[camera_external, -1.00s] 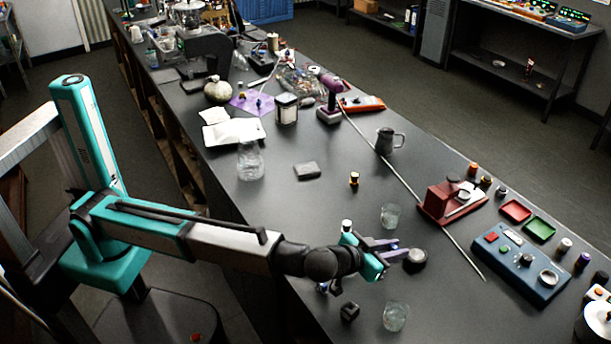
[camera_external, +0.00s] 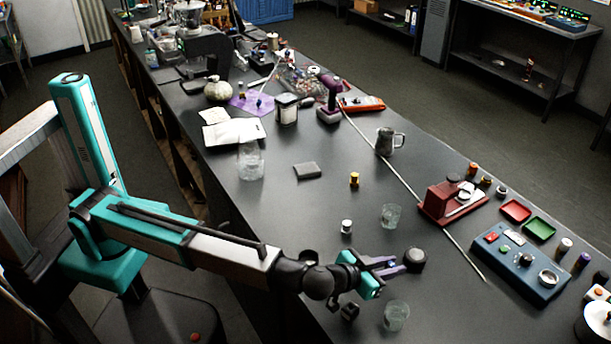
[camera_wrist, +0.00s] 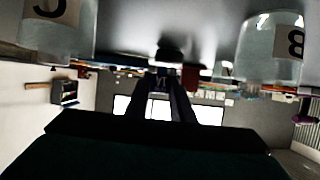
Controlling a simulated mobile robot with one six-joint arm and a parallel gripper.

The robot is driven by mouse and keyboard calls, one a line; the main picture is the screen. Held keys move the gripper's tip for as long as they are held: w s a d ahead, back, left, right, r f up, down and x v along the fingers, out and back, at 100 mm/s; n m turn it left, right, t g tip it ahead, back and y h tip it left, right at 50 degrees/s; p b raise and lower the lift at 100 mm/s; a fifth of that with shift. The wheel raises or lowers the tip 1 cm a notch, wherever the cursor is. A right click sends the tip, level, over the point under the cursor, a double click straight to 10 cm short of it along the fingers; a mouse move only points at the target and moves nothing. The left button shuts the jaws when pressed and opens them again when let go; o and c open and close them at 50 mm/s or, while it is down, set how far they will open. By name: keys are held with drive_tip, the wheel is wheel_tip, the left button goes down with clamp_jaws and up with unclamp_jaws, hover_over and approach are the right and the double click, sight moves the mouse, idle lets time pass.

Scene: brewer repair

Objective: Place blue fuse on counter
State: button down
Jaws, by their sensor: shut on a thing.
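My gripper (camera_external: 395,266) is low over the near end of the dark counter (camera_external: 290,215), its fingers pointing right. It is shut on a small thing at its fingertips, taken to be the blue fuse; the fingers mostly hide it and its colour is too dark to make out. In the wrist view, which is upside down, the fingers (camera_wrist: 162,82) nearly meet, with small pale marks between them. A black round thing (camera_external: 415,259) stands on the counter just beyond the fingertips.
One glass beaker (camera_external: 391,215) stands behind my gripper, another (camera_external: 396,316) in front. A blue device (camera_external: 520,265) is at right. The counter's middle is fairly clear.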

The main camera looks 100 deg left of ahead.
sight(387, 286)
drive_tip(key=shift+f, duration=0.85)
drive_tip(key=shift+f+p, duration=0.45)
drive_tip(key=shift+f, duration=1.4)
drive_tip(key=shift+f, duration=0.15)
drive_tip(key=c, duration=1.5)
unclamp_jaws()
drive_tip(key=shift+c, duration=0.2)
drive_tip(key=shift+r, duration=0.2)
drive_tip(key=b+v, duration=0.2)
drive_tip(key=v, duration=1)
drive_tip(key=shift+f, duration=0.1)
